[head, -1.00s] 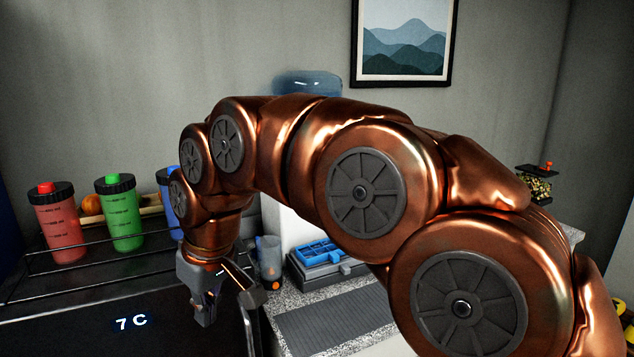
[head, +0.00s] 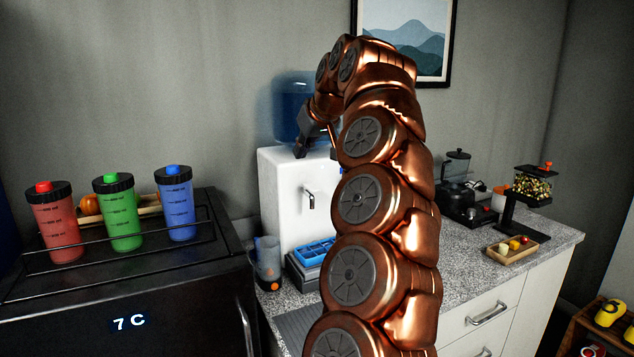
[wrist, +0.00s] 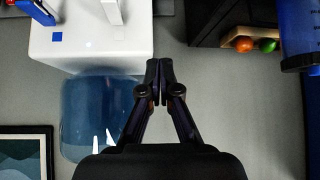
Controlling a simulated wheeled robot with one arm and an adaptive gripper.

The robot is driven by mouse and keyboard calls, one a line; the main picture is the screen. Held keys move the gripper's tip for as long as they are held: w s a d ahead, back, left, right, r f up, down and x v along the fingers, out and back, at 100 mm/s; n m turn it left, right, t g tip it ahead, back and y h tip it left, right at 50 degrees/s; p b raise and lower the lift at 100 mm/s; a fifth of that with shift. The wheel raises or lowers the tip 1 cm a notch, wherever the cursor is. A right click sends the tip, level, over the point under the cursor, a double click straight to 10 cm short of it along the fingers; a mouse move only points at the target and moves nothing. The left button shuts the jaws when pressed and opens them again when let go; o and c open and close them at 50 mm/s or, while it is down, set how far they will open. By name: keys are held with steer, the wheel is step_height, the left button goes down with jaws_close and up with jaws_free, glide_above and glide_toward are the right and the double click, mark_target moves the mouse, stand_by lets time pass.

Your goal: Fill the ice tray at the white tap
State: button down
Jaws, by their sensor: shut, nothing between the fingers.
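The blue ice tray (head: 316,250) sits on the dark drip base at the foot of the white water dispenser (head: 278,200). I cannot tell whether it holds water. The white tap (head: 309,198) is on the dispenser's front, above the tray; it also shows in the wrist view (wrist: 111,12). My gripper (head: 299,153) is up at the dispenser's top left edge, apart from tap and tray. In the wrist view its fingertips (wrist: 158,70) meet, empty, beside the blue water bottle (wrist: 95,110). My arm hides the dispenser's right side.
Red, green (head: 122,215) and blue bottles stand on the black fridge (head: 75,305) at left. A coffee machine (head: 468,195) and a small wooden tray (head: 511,252) are on the counter to the right.

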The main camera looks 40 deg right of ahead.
steer(key=s+d+m+h, duration=0.1)
steer(key=s+d, duration=0.1)
steer(key=d, duration=0.4)
steer(key=shift+s+d, duration=0.25)
steer(key=shift+d, duration=0.05)
steer(key=p, duration=0.2)
glide_above(313, 187)
steer(key=s, duration=0.2)
steer(key=f, duration=0.7)
steer(key=shift+a+f, duration=0.35)
steer(key=shift+f, duration=1.55)
steer(key=shift+f+b, duration=0.2)
steer(key=shift+b, duration=0.15)
